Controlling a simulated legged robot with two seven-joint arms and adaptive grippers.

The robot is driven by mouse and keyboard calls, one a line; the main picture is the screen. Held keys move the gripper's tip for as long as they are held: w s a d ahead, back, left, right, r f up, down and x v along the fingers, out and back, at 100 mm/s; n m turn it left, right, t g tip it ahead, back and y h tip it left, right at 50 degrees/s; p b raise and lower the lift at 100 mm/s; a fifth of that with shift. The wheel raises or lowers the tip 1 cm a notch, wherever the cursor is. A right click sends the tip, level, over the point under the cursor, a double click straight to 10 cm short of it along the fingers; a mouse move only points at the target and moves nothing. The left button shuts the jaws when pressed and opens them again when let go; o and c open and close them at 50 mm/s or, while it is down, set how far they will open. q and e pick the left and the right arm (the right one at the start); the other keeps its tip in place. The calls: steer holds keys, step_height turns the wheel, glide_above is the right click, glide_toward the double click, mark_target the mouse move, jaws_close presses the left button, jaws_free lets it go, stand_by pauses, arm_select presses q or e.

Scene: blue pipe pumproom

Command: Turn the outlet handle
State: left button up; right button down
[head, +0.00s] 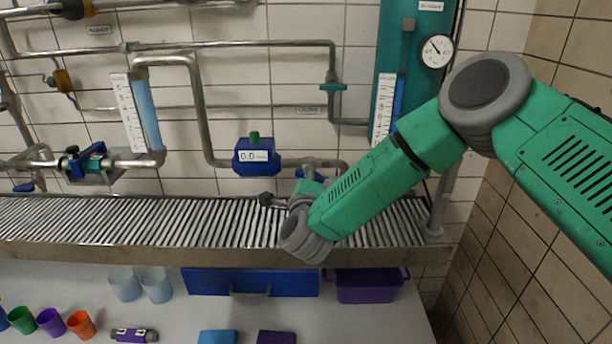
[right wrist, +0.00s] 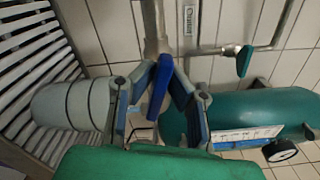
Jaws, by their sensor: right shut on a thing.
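The outlet handle (right wrist: 158,92) is a blue lever on a metal pipe fitting, seen in the middle of the right wrist view. An "Outlet" label (right wrist: 190,22) is on the tiles beside its pipe. My right gripper (right wrist: 160,80) has its blue-padded fingers on both sides of the lever and is shut on it. In the head view the right gripper (head: 302,186) is at the end of the pipe above the slatted rack, mostly hidden behind my wrist, and the handle is hard to make out there. My left gripper is in neither view.
The slatted metal rack (head: 130,222) runs below the gripper. A blue meter reading 0.0 (head: 256,157) is close on the left. A green tank (head: 393,50) with a gauge (head: 436,51) stands right. Cups and bins sit on the lower counter (head: 60,285).

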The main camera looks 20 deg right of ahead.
steer(key=shift+s+a+f, duration=0.1)
steer(key=shift+f, duration=0.15)
steer(key=c, duration=1.7)
jaws_free()
steer(key=shift+c, duration=0.2)
steer(key=shift+o, duration=0.7)
steer(key=shift+r, duration=0.1)
steer(key=shift+a, duration=0.1)
steer(key=v, duration=1.1)
steer(key=shift+s, duration=0.35)
steer(key=shift+a, duration=0.15)
